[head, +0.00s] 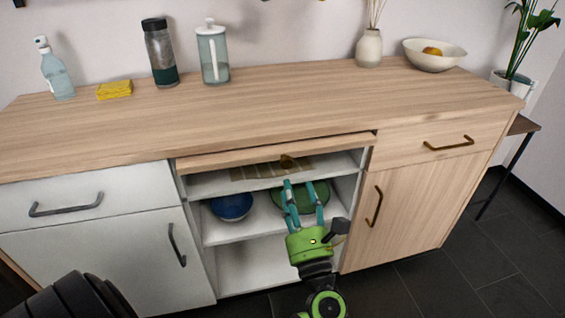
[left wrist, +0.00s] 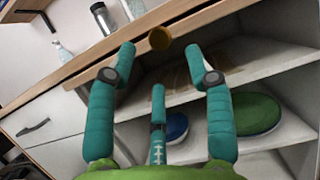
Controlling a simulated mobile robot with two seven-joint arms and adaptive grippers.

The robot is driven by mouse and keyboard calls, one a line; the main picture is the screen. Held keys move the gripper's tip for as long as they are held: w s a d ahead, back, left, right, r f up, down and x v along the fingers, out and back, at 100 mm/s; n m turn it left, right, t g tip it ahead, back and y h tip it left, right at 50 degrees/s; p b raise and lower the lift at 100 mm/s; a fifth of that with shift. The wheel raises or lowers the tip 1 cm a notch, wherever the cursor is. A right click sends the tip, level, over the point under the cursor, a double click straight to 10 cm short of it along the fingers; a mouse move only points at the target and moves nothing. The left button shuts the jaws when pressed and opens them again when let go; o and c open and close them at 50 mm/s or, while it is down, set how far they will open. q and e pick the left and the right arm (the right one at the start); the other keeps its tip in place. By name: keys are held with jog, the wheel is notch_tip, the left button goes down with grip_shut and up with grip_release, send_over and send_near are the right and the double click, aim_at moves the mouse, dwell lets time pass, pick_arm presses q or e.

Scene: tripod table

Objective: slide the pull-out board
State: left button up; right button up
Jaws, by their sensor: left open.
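The pull-out board (head: 225,157) is a light wood strip just under the countertop, above the open shelves. A small round brass knob (head: 287,161) sits on its front edge. In the left wrist view the knob (left wrist: 160,39) shows on the board's front edge (left wrist: 209,22), beyond and between the fingertips. My left gripper (head: 298,184), green with teal fingers, is open and empty in front of the shelves, a little below the knob. Its spread fingers also show in the left wrist view (left wrist: 160,55). No finger visibly touches the knob. My right gripper is not in view.
Below the board, open shelves hold a striped mat (head: 262,171), a blue bowl (head: 231,206) and a green dish (head: 312,193). A white drawer (head: 85,200) is at left, a wooden door (head: 410,205) at right. Bottles and a bowl (head: 435,58) stand on the countertop (head: 270,108).

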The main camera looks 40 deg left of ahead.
aim_at(284, 154)
pick_arm(q)
jog(key=shift+r+p+x, duration=0.2)
jog(key=shift+p+x, duration=0.3)
jog(key=shift+x, duration=2.4)
jog(key=shift+c, duration=0.4)
grip_shut()
jog(key=w+a+b, duration=0.1)
jog(key=w+a, duration=0.1)
jog(key=a, duration=0.1)
jog(key=shift+w, duration=0.3)
jog(key=shift+r, duration=0.25)
jog(key=shift+c, duration=1.2)
grip_release()
jog(key=o, duration=0.3)
